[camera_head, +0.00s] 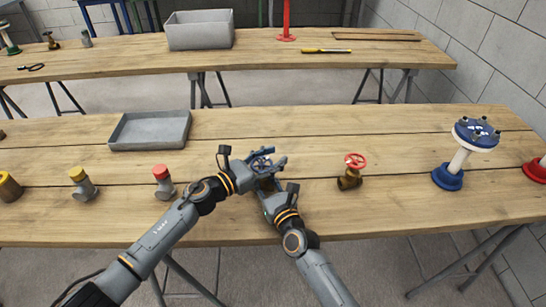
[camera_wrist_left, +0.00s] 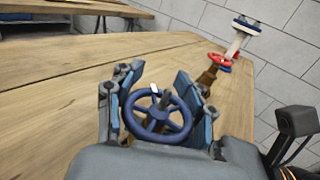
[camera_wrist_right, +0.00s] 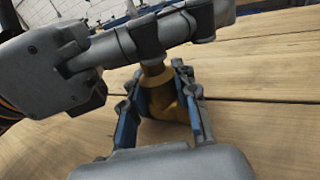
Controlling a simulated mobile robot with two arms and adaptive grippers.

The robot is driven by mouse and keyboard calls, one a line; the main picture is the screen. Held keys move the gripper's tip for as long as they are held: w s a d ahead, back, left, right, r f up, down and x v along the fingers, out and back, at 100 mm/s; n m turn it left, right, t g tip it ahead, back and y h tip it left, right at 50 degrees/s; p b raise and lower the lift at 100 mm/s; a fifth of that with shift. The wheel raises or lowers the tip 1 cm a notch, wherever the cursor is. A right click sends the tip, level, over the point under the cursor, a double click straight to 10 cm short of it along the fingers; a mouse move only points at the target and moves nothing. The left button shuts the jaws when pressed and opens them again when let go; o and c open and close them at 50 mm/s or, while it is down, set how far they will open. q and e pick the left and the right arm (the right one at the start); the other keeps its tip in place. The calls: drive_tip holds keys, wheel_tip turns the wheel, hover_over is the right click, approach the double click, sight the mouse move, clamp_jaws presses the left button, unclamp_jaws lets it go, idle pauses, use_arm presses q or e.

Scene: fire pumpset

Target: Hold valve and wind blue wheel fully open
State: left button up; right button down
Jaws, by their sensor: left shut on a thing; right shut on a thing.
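The blue wheel (camera_wrist_left: 158,118) sits between the two fingers of my left gripper (camera_wrist_left: 155,82), which is shut on it. In the head view the wheel (camera_head: 262,158) shows small above the middle of the front table, partly covered by my left gripper (camera_head: 268,164). The brass valve body (camera_wrist_right: 163,98) stands upright on the table between the fingers of my right gripper (camera_wrist_right: 160,90), which is shut on it. My left gripper and wrist pass across the top of the right wrist view and hide the wheel there. In the head view the grippers hide most of the valve body.
A brass valve with a red wheel (camera_head: 350,172) stands to the right. Further right is a blue-flanged white pipe (camera_head: 461,155). Capped pipe fittings (camera_head: 163,183) stand to the left. A grey tray (camera_head: 150,131) lies behind them. A second table (camera_head: 130,58) stands at the back.

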sight(257, 172)
use_arm(q)
drive_tip(key=shift+c, duration=0.7)
drive_tip(key=shift+a+t+y, duration=0.1)
drive_tip(key=shift+t+y, duration=0.2)
drive_tip(key=shift+f+n+t, duration=0.1)
drive_tip(key=shift+n+t, duration=0.2)
drive_tip(key=shift+n, duration=0.2)
drive_tip(key=shift+w+a+n+t+y, duration=0.2)
drive_tip(key=shift+n+t+y, duration=0.55)
drive_tip(key=shift+y, duration=0.25)
drive_tip(key=shift+w+a+n+t+y, duration=0.2)
drive_tip(key=shift+n+t+y, duration=0.55)
drive_tip(key=shift+y, duration=0.25)
drive_tip(key=shift+w+a+n+t+y, duration=0.2)
drive_tip(key=shift+n+t+y, duration=0.55)
drive_tip(key=shift+y, duration=0.25)
drive_tip(key=shift+c, duration=0.5)
drive_tip(key=shift+y, duration=0.3)
drive_tip(key=o, duration=1.3)
drive_tip(key=shift+s, duration=0.1)
drive_tip(key=v, duration=1.2)
drive_tip(key=shift+a, duration=0.1)
